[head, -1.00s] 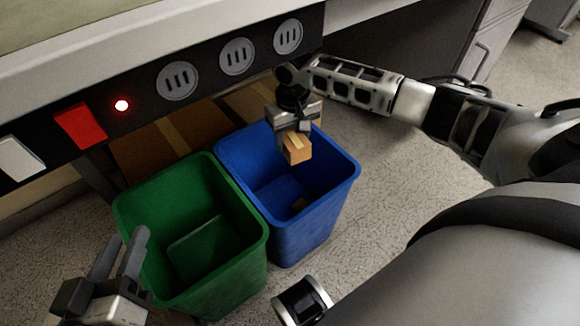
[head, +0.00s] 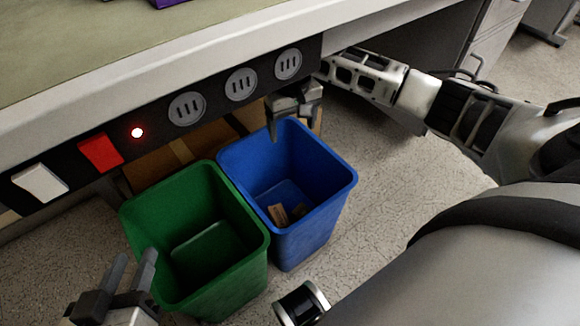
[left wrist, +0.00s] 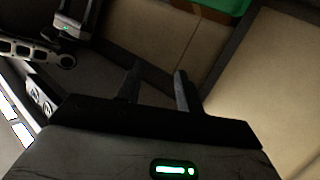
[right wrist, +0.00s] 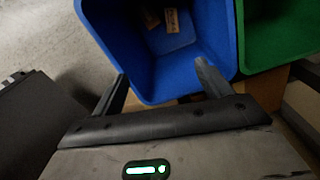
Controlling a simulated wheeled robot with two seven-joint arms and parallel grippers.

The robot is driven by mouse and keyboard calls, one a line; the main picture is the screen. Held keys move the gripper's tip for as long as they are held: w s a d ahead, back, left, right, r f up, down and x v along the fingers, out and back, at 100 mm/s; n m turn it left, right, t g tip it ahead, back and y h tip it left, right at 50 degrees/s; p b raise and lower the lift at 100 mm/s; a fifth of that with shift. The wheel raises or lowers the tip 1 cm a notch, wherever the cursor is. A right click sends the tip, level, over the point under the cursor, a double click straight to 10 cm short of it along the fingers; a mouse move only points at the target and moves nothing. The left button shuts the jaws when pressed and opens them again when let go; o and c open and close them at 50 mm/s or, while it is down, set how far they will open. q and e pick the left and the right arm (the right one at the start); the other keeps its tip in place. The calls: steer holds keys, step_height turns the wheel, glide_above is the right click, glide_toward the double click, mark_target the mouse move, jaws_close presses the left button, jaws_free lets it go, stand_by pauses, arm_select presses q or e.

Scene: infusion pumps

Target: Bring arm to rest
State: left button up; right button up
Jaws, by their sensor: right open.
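My right gripper (head: 294,126) is open and empty over the back rim of the blue bin (head: 335,200), just below the counter's front panel. In the right wrist view its fingers (right wrist: 162,76) are spread at the blue bin's rim (right wrist: 150,98). A small tan box (head: 278,214) lies on the blue bin's floor, beside another small brownish item (head: 299,211). My left gripper (head: 134,262) is open and empty at the lower left, near the front left of the green bin (head: 255,262). In the left wrist view its fingers (left wrist: 158,78) are apart with nothing between them.
The green bin stands left of the blue one and looks empty. The counter (head: 130,70) overhangs behind both bins, with a red switch (head: 100,152), a white switch (head: 40,182), a lit red lamp and round sockets on its front. Cardboard boxes (head: 165,168) lie beneath.

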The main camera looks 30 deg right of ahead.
arm_select(q)
steer(key=shift+s+f, duration=0.15)
arm_select(e)
steer(key=s+a+r+n+t+y+p, duration=0.2)
steer(key=s+a+p, duration=0.3)
steer(key=a+p, duration=0.3)
steer(key=s+a+r+n+t+y+p, duration=0.2)
steer(key=s+a+t+y+p, duration=0.15)
steer(key=a+p, duration=0.45)
arm_select(q)
steer(key=s+a+r+g+y+p, duration=0.1)
steer(key=a+r+p, duration=0.1)
steer(key=r+p, duration=0.2)
steer(key=a+r+g+y+p, duration=0.1)
steer(key=a+r+y+p, duration=0.1)
steer(key=r, duration=0.6)
steer(key=shift+s+a+n+y+p, duration=0.3)
steer(key=shift+s+a+n+p, duration=0.1)
steer(key=shift+a+p, duration=0.5)
arm_select(e)
steer(key=s+r+t+h, duration=0.2)
steer(key=s+r+t, duration=0.3)
steer(key=s+r, duration=0.4)
step_height(320, 180, up, 5)
steer(key=shift+s+f+m, duration=0.1)
steer(key=shift+s+m, duration=0.2)
arm_select(q)
steer(key=shift+w+d, duration=0.1)
